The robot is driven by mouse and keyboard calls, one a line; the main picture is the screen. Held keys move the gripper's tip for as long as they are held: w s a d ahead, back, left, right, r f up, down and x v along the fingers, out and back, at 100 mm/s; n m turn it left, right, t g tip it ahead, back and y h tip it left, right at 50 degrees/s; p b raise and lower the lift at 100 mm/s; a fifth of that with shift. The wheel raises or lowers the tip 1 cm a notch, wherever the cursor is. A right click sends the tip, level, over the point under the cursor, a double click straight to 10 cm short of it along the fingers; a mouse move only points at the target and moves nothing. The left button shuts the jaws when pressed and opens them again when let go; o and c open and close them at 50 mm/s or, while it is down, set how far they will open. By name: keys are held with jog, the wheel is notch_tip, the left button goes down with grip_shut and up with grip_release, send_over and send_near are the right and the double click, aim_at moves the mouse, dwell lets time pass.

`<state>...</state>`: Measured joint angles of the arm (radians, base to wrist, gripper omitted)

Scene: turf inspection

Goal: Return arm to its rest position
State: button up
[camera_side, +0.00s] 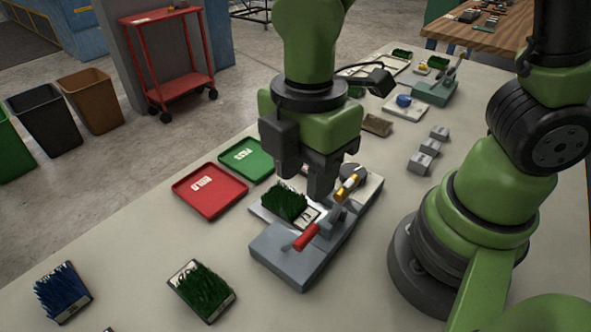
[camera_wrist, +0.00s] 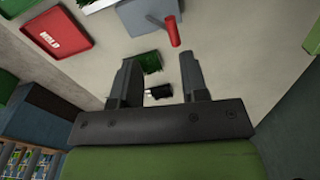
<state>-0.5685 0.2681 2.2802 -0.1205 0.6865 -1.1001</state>
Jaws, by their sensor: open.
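My gripper (camera_side: 318,190) points down over the work table, above the grey clamp fixture (camera_side: 285,262) with a red handle (camera_side: 307,237). A green turf sample (camera_side: 284,203) sits at the fixture, close beside my gripper's fingers. In the wrist view my gripper (camera_wrist: 160,65) shows its two fingers spread apart with nothing held between them. A green turf piece (camera_wrist: 150,62) shows in the gap, beyond the fingers. The red handle (camera_wrist: 172,30) shows ahead of the fingertips. The exact height of the fingers above the fixture is hard to tell.
A red tray (camera_side: 209,192) and a green tray (camera_side: 246,160) lie left of the fixture. A blue turf sample (camera_side: 62,292) and another green one (camera_side: 202,290) lie at the front. Grey blocks (camera_side: 420,162) stand to the right.

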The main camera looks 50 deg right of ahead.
jog(key=s+d+r+m+t+y, duration=0.1)
jog(key=s+d+r+m+t, duration=0.3)
jog(key=m, duration=1.6)
jog(key=d+r+t, duration=0.3)
jog(key=d+r, duration=0.3)
jog(key=r, duration=0.4)
jog(key=shift+s+m+y, duration=0.2)
jog(key=shift+m+y, duration=0.1)
jog(key=shift+m, duration=0.1)
